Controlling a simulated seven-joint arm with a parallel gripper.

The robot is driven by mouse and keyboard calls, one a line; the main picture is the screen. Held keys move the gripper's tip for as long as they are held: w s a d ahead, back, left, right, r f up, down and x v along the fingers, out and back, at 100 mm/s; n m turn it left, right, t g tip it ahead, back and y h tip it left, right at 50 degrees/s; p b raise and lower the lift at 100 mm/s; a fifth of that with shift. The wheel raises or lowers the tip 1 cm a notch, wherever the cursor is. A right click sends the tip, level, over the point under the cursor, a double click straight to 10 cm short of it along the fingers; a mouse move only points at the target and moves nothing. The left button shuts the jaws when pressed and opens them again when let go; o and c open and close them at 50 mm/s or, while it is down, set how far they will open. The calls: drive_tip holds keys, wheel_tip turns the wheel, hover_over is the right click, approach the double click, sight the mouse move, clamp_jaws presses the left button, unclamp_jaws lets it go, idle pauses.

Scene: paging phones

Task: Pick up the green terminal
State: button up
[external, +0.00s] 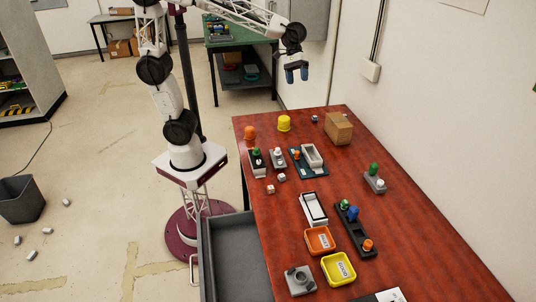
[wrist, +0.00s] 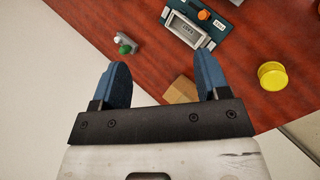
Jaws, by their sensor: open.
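Several green-topped pieces show in the external view, and I cannot tell for sure which is the green terminal. One green cylinder (external: 374,169) stands beside a white one on a small grey base (external: 376,184) at the table's right; it also shows in the wrist view as a green knob (wrist: 126,49). A green top (external: 257,151) sits on a black-and-white unit at the left edge. A smaller green one (external: 344,204) is in a dark rack. My gripper (external: 297,77) is open and empty, high beyond the table's far end; its blue fingers show in the wrist view (wrist: 163,70).
A teal holder (external: 320,171) lies mid-left. Orange (external: 319,252) and yellow (external: 326,269) trays are nearer. The right edge is mostly clear.

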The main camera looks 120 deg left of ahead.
drive_tip(key=w+a+f+n+t, duration=0.1)
drive_tip(key=a+f+n+t, duration=0.3)
drive_tip(key=a, duration=1.2)
drive_tip(key=w+a+n+t, duration=0.15)
drive_tip(key=a+n, duration=0.55)
drive_tip(key=a, duration=0.8)
drive_tip(key=w+a+f+n+t, duration=0.25)
drive_tip(key=a+n, duration=0.25)
drive_tip(key=a, duration=1.1)
drive_tip(key=f, duration=1.7)
drive_tip(key=s+f, duration=0.1)
drive_tip(key=f, duration=0.8)
drive_tip(key=shift+a+f, duration=0.1)
drive_tip(key=shift+f, duration=0.35)
drive_tip(key=shift+w+d+f+y, duration=0.15)
drive_tip(key=shift+w+d+f, duration=0.1)
drive_tip(key=shift+w, duration=0.3)
drive_tip(key=shift+w+d+f+y, duration=0.15)
drive_tip(key=shift+w+d+f, duration=0.1)
drive_tip(key=shift+w, duration=0.3)
